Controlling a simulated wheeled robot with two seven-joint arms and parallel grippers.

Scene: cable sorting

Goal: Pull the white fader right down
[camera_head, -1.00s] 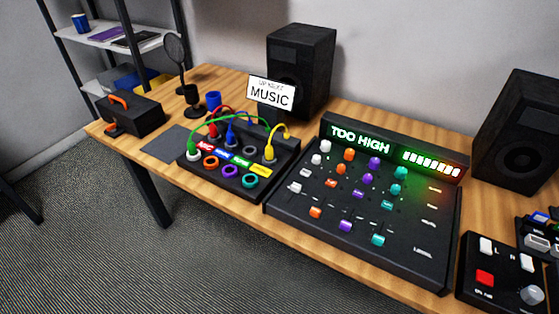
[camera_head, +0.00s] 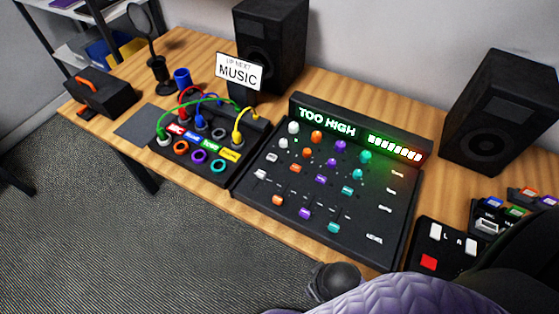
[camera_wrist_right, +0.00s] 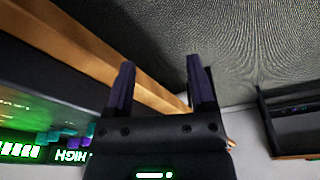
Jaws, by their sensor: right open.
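The white fader (camera_head: 261,174) is the leftmost fader on the black mixer (camera_head: 372,240), towards its left edge. It sits higher up the panel than the orange fader (camera_head: 278,200), purple fader (camera_head: 305,213) and teal fader (camera_head: 333,227). The mixer's display (camera_head: 327,122) reads "TOO HIGH" beside a lit row of bars. My right gripper (camera_wrist_right: 160,78) is open and empty in the right wrist view, apart from the fader. Its fingertips do not show clearly in the head view, where my right arm enters at the bottom right. My left gripper is not in view.
A patch box (camera_head: 220,180) with coloured cables stands left of the mixer. A button box (camera_head: 425,242) is at its right, partly hidden by my arm. Speakers (camera_head: 270,45) (camera_head: 503,110) stand behind. Open floor (camera_head: 200,255) lies before the table.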

